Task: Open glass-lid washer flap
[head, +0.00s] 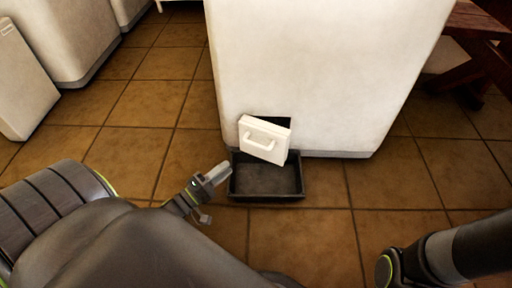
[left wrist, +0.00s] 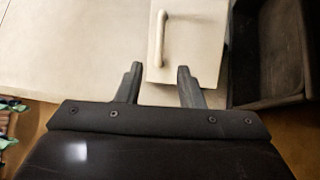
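The washer (head: 320,60) is a big white cabinet with a small white flap (head: 264,147) low on its front. The flap has a light bar handle (head: 263,136) and stands ajar and tilted, with a dark opening (head: 278,121) showing behind its top edge. In the left wrist view the flap (left wrist: 195,45) and its handle (left wrist: 159,40) are just beyond the fingertips. My left gripper (head: 220,174) is to the left of and below the flap; its fingers (left wrist: 158,72) are apart with nothing between them. My right gripper is not visible. No glass lid shows.
A black shallow tray (head: 267,192) lies on the floor under the flap; its dark wall (left wrist: 241,50) also shows in the left wrist view. Other white cabinets (head: 65,35) stand at left, and a wooden bench (head: 478,30) at right. Tiled floor (head: 400,180) is clear right of the tray.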

